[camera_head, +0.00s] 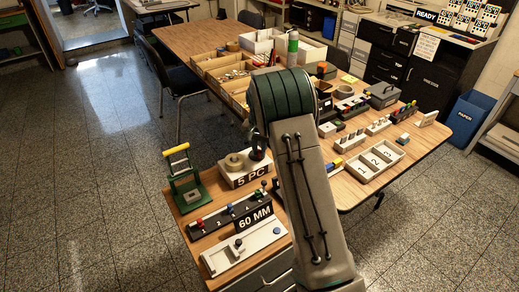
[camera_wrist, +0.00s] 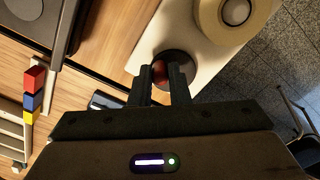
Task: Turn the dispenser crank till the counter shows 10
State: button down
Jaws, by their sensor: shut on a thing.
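The dispenser is a pale box (camera_head: 224,178) with a tape roll (camera_head: 233,162) on top, on the near part of the wooden table. The black plate on its front reads "5 PC" (camera_head: 251,176). In the wrist view the dispenser's pale top (camera_wrist: 205,62) shows, with the tape roll (camera_wrist: 208,20) at the upper right. The crank is a dark round disc (camera_wrist: 185,57) with a red knob (camera_wrist: 160,69). My gripper (camera_wrist: 168,71) is over the disc, its two dark fingers shut on the red knob. The fingers partly hide the crank. In the head view my arm covers much of this area.
A green press with a yellow handle (camera_head: 177,149) stands left of the dispenser. A numbered tray (camera_head: 358,180) is at right; bins (camera_head: 228,91) stand behind.

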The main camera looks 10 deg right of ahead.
aim_at(259, 151)
jog(key=c, duration=1.4)
grip_release()
jog(key=shift+o, duration=0.2)
notch_tip(259, 151, up, 14)
jog(key=shift+a, duration=0.1)
jog(key=s+d+r+n+t, duration=0.1)
jog(key=s+r, duration=0.3)
jog(key=s, duration=0.5)
jog(key=s+d+r+n+t, duration=0.1)
jog(key=s+r+n, duration=0.15)
jog(key=s, duration=0.55)
jog(key=s+f+n+p, duration=0.1)
jog(key=s+f+n, duration=0.1)
jog(key=s, duration=1.6)
jog(key=shift+s+a+f+t+p, duration=0.2)
jog(key=shift+s+f+t+p, duration=0.1)
jog(key=shift+t, duration=0.1)
